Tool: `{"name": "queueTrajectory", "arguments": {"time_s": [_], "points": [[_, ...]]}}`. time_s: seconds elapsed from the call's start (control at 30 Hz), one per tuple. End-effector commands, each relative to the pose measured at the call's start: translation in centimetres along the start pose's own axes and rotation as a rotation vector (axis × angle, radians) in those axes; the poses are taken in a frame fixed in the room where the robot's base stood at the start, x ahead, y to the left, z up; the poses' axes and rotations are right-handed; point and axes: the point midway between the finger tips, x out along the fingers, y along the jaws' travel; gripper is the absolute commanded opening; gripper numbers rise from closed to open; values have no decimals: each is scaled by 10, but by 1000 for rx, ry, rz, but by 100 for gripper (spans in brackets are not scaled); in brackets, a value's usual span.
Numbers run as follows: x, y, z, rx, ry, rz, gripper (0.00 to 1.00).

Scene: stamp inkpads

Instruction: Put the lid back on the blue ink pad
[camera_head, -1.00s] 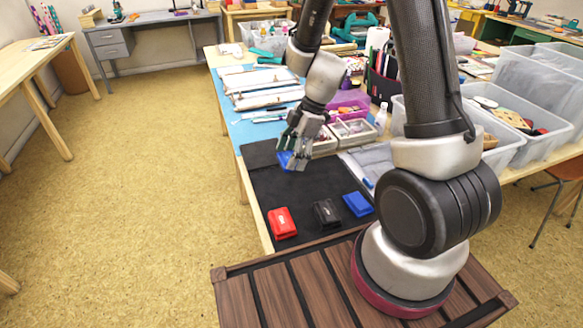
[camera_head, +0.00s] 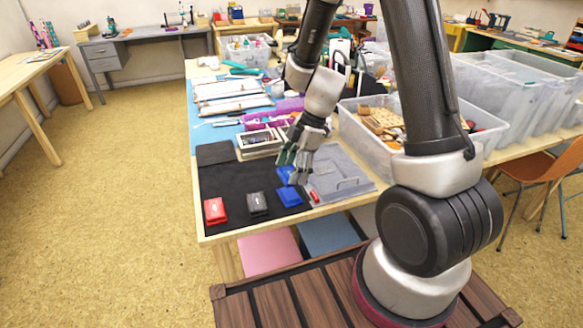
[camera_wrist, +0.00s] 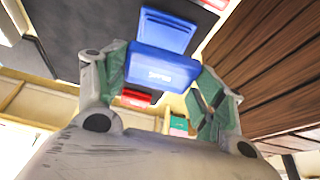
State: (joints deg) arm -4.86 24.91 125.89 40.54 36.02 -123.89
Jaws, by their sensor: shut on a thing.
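My gripper (camera_head: 299,172) is shut on the blue lid (camera_head: 286,174), which has pale lettering. In the wrist view the lid (camera_wrist: 160,70) sits between my two fingers (camera_wrist: 160,80). The blue ink pad (camera_head: 289,197) rests on the black mat near its right edge. The lid is held close to this pad, just beyond it in the head view, and appears above it. In the wrist view part of a blue piece (camera_wrist: 165,32) shows just past the lid. My fingers partly hide the lid in the head view.
A black ink pad (camera_head: 257,203) and a red one (camera_head: 215,211) stand to the left on the mat (camera_head: 230,180). An open box (camera_head: 260,142) and a purple tray (camera_head: 265,118) stand beyond.

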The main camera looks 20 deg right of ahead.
Motion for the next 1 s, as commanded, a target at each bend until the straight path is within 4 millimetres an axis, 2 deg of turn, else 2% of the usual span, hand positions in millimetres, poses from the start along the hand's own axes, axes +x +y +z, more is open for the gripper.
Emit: {"name": "queueTrajectory", "arguments": {"time_s": [0.37, 0.8, 1.0], "points": [[4, 0, 2, -1, 0, -1, 57], [41, 0, 17, 1, 0, -1, 57], [50, 0, 21, 0, 0, -1, 57]]}}
